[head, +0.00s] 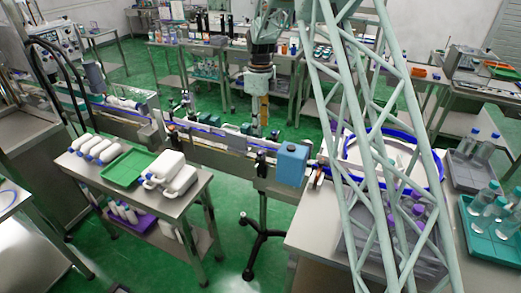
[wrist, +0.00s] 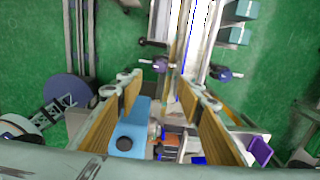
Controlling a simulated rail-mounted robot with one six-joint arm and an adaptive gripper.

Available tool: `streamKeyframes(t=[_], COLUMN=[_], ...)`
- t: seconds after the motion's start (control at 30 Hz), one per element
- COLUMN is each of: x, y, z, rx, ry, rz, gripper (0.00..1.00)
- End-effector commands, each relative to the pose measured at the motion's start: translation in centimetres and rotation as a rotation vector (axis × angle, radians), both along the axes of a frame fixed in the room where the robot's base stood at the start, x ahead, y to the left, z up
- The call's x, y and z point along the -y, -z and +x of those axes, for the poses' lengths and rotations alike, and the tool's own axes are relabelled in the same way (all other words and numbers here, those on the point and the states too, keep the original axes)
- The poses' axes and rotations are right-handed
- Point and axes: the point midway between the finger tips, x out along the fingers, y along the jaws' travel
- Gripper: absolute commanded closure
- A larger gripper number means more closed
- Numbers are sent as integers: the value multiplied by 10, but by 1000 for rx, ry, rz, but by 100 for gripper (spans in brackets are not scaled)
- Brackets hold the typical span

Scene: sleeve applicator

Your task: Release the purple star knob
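In the wrist view, a dark purple knob (wrist: 160,66) sits on a short rod left of the conveyor rail. A similar dark purple knob (wrist: 222,73) sits to the right of the rail. I cannot tell which is the star knob, and their lobes are too small to make out. My gripper (wrist: 166,112) is open, its two ribbed tan finger pads wide apart with nothing seen held between them. Both knobs lie beyond the fingers in the picture. In the head view my gripper (head: 258,118) points down over the conveyor; no knob is clear there.
A bright purple part (wrist: 259,150) lies at the lower right. A side table (head: 190,192) holds white jugs and a green tray (head: 126,168).

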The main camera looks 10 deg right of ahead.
Motion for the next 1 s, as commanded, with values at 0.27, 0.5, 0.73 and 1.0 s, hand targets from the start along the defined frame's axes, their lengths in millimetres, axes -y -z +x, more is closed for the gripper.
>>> streamKeyframes(t=[0.27,0.5,0.73,1.0], x=[0,0,0,0], y=[26,57,87,118], z=[-1,-1,-1,0], rx=[-2,-2,-2,-1], ry=[0,0,0,0], rz=[0,0,0,0], gripper=[66,66,66,66])
